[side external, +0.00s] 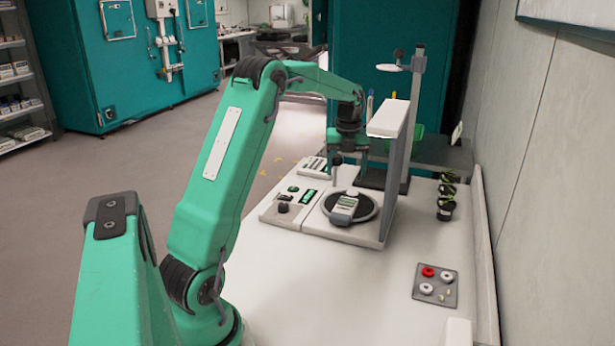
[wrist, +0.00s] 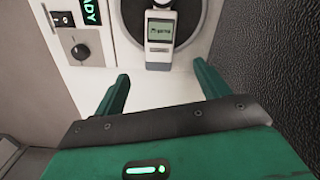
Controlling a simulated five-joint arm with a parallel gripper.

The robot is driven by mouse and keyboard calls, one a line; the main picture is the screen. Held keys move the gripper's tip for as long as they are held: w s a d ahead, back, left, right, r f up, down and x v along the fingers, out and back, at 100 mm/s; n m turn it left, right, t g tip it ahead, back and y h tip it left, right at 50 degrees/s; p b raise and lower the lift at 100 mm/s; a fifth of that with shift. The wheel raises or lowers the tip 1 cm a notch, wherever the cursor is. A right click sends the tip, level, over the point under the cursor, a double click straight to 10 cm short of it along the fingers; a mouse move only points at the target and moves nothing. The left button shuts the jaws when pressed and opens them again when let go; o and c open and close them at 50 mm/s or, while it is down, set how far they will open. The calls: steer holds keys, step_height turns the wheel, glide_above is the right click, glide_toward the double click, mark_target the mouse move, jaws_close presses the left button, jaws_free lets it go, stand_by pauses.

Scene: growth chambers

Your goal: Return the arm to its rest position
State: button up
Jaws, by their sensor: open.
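My arm is extended over the white bench, bent at the elbow. My gripper (side external: 348,163) hangs down above the white instrument at the bench's far part, so it is out over the work. In the wrist view my gripper (wrist: 161,72) has its two green fingers spread apart with nothing between them. A small handheld meter (side external: 344,210) with a lit screen lies on the instrument's round black plate (side external: 367,205). In the wrist view the meter (wrist: 160,32) is just beyond the fingertips, apart from them.
The white instrument (side external: 272,215) has a knob, a lit green display and a tall side panel (side external: 397,165) close right of my gripper. Dark stacked items (side external: 446,197) and a grey tray (side external: 436,287) with red and white rings are on the right. The front bench is mostly clear.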

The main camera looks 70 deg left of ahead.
step_height(320, 180, up, 6)
steer(key=s+n+t, duration=0.1)
steer(key=n, duration=1.5)
steer(key=s+d+r+n+t+y, duration=0.1)
steer(key=s+d+r+n, duration=0.25)
steer(key=d, duration=0.35)
steer(key=s+d+r+n+t, duration=0.1)
steer(key=s+d+r+n, duration=0.2)
steer(key=d+n, duration=0.3)
steer(key=s+d+f+m+t, duration=0.1)
steer(key=s+d+f, duration=0.1)
steer(key=s+d, duration=0.5)
steer(key=s+d+f+m+t+h, duration=0.1)
steer(key=s+d+f, duration=0.2)
steer(key=s+d, duration=0.4)
steer(key=shift+s+d, duration=0.35)
steer(key=shift+d, duration=0.65)
